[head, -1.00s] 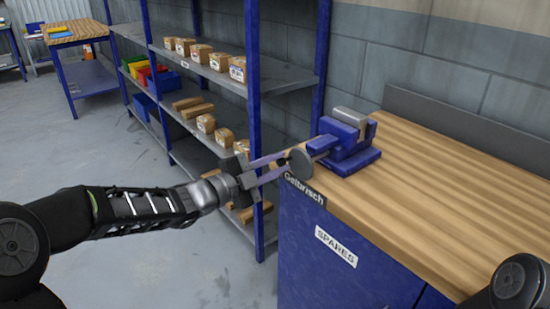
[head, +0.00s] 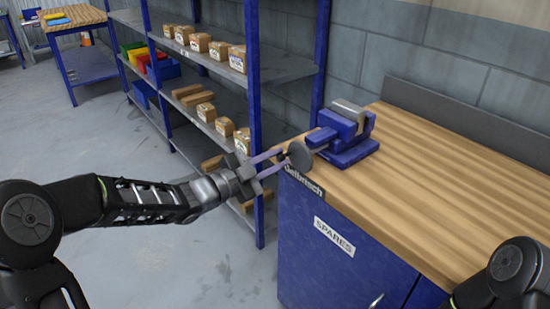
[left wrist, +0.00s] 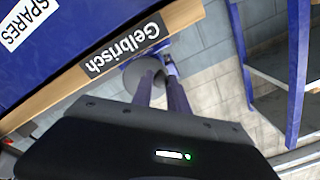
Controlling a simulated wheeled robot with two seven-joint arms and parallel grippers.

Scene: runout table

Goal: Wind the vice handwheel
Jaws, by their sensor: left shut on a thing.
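The blue vice (head: 348,138) stands on the near left corner of the wooden bench top. Its round grey handwheel (head: 299,156) faces left, past the bench edge, on a short shaft. In the left wrist view the handwheel (left wrist: 138,72) is partly behind my fingers. My left gripper (head: 282,160) reaches in from the left with its two long purple-grey fingers at the wheel's outer side. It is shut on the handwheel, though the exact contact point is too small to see. It also shows in the left wrist view (left wrist: 160,80). My right gripper is out of view.
The blue cabinet (head: 300,240) under the bench top (head: 440,170) bears "SPARES" and "Gelbrisch" labels. A blue shelf rack (head: 255,120) with cardboard boxes stands close behind my left gripper. Open floor (head: 180,265) lies at the lower left.

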